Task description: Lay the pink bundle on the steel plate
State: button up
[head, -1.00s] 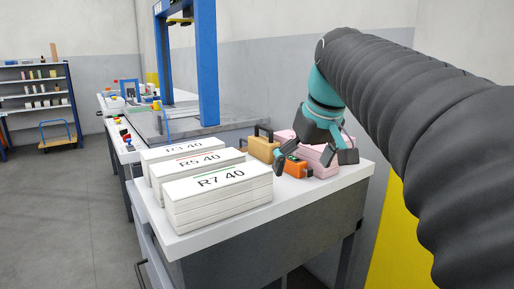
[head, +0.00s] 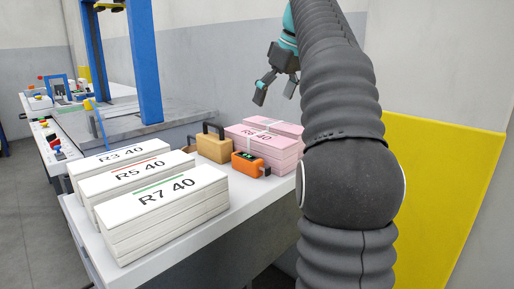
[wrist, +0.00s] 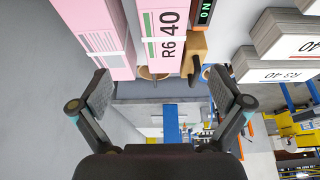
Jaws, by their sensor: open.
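A pink bundle marked R6 40 (head: 260,150) lies on the white-topped table. In the wrist view, its label side (wrist: 162,28) shows near the top centre, beside a second pink piece with a white band (wrist: 100,38). The steel plate (head: 180,122) is the grey slab under the blue frame, left of and beyond the pink bundle. My gripper (head: 275,95) is open and empty, raised above the pink bundle and apart from it. In the wrist view, its fingers (wrist: 163,92) are spread wide with nothing between them.
An orange device (head: 250,164) and a tan block with a handle (head: 214,146) stand between the pink bundle and the white stacks, including R7 40 (head: 165,215). A blue frame (head: 143,60) rises over the plate. The table's front right (head: 255,215) is bare.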

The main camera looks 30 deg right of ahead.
aim_at(258, 134)
jog(key=b+x, duration=0.1)
jog(key=x, duration=0.5)
jog(key=shift+a+f, duration=0.1)
jog(key=shift+f, duration=0.15)
jog(key=shift+b+x, duration=0.9)
jog(key=shift+x, duration=1.65)
jog(key=shift+a+r, duration=0.1)
jog(key=shift+a, duration=0.1)
jog(key=c, duration=1.9)
jog(key=shift+r, duration=0.1)
notch_tip(258, 134, up, 8)
jog(key=p, duration=0.3)
jog(key=shift+r, duration=0.85)
